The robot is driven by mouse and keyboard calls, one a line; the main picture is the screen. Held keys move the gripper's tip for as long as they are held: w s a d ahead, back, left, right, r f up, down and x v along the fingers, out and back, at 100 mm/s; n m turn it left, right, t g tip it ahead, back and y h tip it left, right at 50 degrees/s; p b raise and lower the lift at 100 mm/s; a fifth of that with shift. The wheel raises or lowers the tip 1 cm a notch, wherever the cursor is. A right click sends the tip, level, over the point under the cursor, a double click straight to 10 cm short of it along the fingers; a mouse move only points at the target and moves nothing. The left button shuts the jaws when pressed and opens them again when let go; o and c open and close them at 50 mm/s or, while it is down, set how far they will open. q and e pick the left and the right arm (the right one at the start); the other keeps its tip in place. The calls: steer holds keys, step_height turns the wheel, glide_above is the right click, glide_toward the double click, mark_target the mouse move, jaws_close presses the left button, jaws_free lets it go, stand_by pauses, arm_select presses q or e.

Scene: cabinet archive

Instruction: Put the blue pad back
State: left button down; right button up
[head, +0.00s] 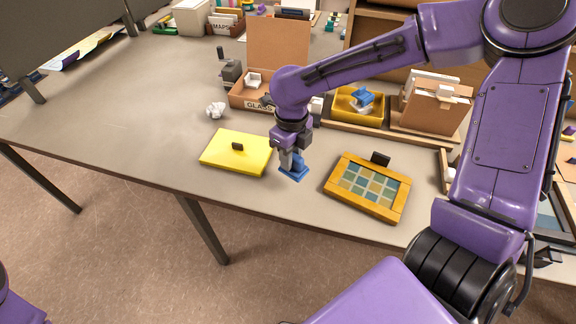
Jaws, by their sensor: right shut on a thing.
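My right gripper (289,158) reaches down to the grey table between a yellow lidded box and a wooden framed tray. It is shut on a small blue pad (296,173), which is at or just above the table top; I cannot tell whether it touches. The gripper hides part of the pad. Another blue item (361,97) with a white part sits in a yellow bin (345,117) farther back. My left gripper is out of view.
The yellow box (222,152) lies left of the gripper, the framed tray (345,201) with coloured squares to its right. A crumpled paper ball (215,110), a label-fronted box (243,101) and a folder holder (432,110) stand behind. The left table top is clear.

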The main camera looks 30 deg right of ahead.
steer(key=f, duration=0.1)
steer(key=w+f, duration=0.1)
steer(key=f, duration=0.1)
steer(key=f+p, duration=0.1)
steer(key=shift+w+d+f, duration=0.25)
steer(key=shift+w, duration=0.1)
steer(key=shift+f, duration=0.35)
steer(key=shift+w+f, duration=0.1)
steer(key=o, duration=0.9)
steer(key=shift+f, duration=0.1)
steer(key=shift+o, duration=0.2)
step_height(320, 180, up, 12)
steer(key=shift+r+b, duration=0.15)
steer(key=shift+b, duration=0.35)
